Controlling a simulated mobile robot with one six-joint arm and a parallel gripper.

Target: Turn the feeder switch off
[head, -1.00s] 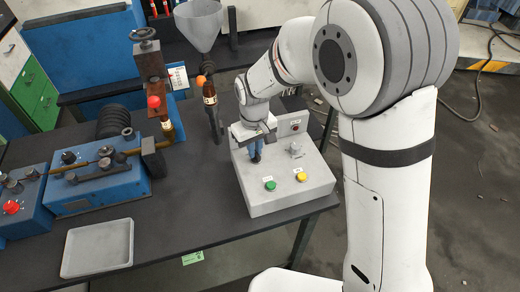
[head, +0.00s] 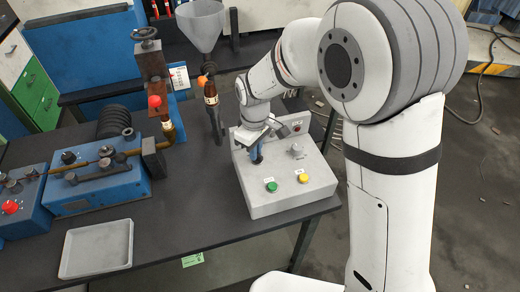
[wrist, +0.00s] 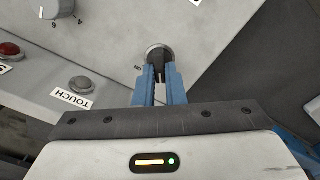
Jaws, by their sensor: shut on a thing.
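A black rotary switch (wrist: 159,62) with a round metal collar sits on the grey control box (head: 287,201). A small label beside it in the wrist view appears upside down and seems to read "ON". My gripper (wrist: 160,76) has blue fingers closed on both sides of the switch's black handle. In the head view my gripper (head: 256,154) reaches down to the box's back left part, and its fingers and hand mostly hide the switch. I cannot tell the exact position the switch points to.
The box also bears a green button (head: 271,187), a yellow button (head: 303,178), a grey dial (head: 296,151) and a red button (wrist: 10,49). A funnel (head: 201,22) stands behind. A blue machine (head: 105,192) and an empty grey tray (head: 97,248) are on the left.

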